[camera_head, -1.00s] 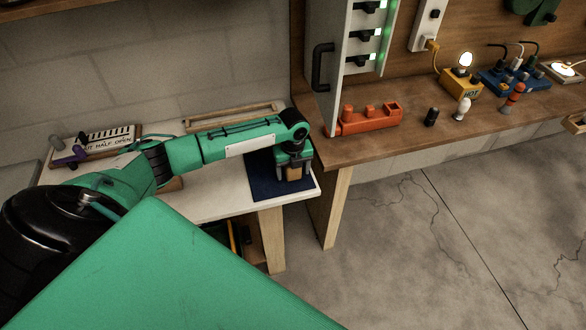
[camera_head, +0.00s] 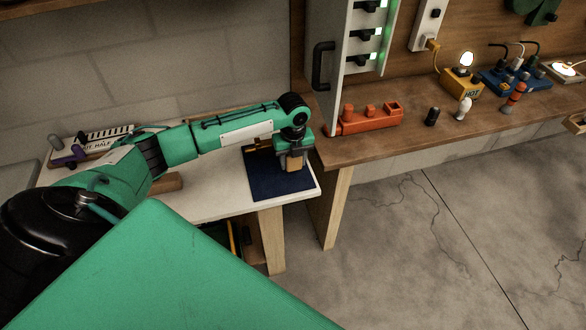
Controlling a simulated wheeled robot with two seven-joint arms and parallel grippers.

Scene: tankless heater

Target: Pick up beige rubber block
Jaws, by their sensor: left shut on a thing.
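The beige rubber block (camera_head: 294,165) is between the fingers of my left gripper (camera_head: 292,167), above the far right part of the dark blue mat (camera_head: 272,188). The gripper points down and is shut on the block. From this angle I cannot tell exactly how far the block is above the mat. My right gripper is not in view.
The mat lies on a white table (camera_head: 215,202) with its right edge close by.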

